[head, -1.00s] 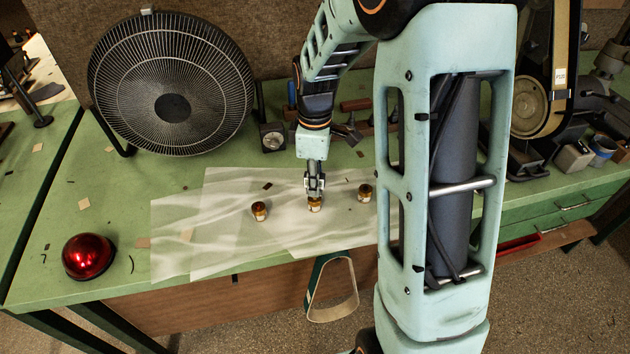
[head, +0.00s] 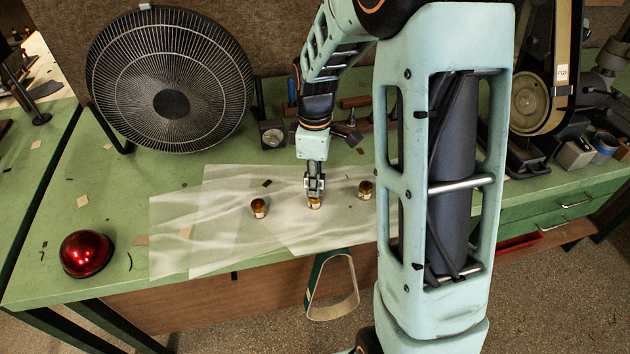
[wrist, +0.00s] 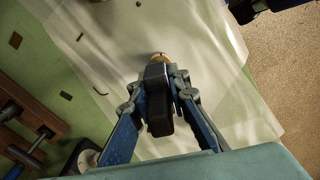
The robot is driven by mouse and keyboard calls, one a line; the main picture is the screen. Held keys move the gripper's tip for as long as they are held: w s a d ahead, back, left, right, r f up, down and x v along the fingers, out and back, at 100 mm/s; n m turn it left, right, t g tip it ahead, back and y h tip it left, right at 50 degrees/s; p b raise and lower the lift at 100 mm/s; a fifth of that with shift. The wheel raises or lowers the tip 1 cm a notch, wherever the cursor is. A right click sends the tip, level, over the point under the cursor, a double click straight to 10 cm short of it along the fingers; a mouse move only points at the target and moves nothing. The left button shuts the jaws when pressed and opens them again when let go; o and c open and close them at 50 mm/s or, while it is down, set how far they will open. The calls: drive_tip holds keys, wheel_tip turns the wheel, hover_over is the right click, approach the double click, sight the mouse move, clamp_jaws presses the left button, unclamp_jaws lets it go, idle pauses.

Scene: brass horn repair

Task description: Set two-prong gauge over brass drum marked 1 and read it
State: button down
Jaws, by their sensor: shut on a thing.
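My gripper (head: 315,188) points down over the middle one of three small brass drums. In the wrist view my gripper (wrist: 160,88) is shut on a dark block-shaped thing, apparently the two-prong gauge (wrist: 158,105). Its prongs and any reading face are hidden. The middle brass drum (head: 315,203) shows just below the fingers, and its rim (wrist: 159,56) shows beyond the gauge. I cannot tell whether gauge and drum touch. One brass drum (head: 259,208) stands to the left and another (head: 366,190) to the right. The drums have pale labels, too small to read.
The drums stand on translucent sheets (head: 175,240) on the green bench (head: 60,215). A red dome (head: 87,253) is at the front left, a fan (head: 170,100) at the back. A box with a round face (head: 272,134) stands behind. A belt loop (head: 332,300) hangs at the front edge.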

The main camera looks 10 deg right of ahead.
drive_tip(key=shift+f+b, duration=0.3)
drive_tip(key=shift+f, duration=0.2)
drive_tip(key=shift+r, duration=0.15)
idle(0.8)
drive_tip(key=shift+r+p, duration=1.9)
drive_tip(key=shift+r, duration=0.5)
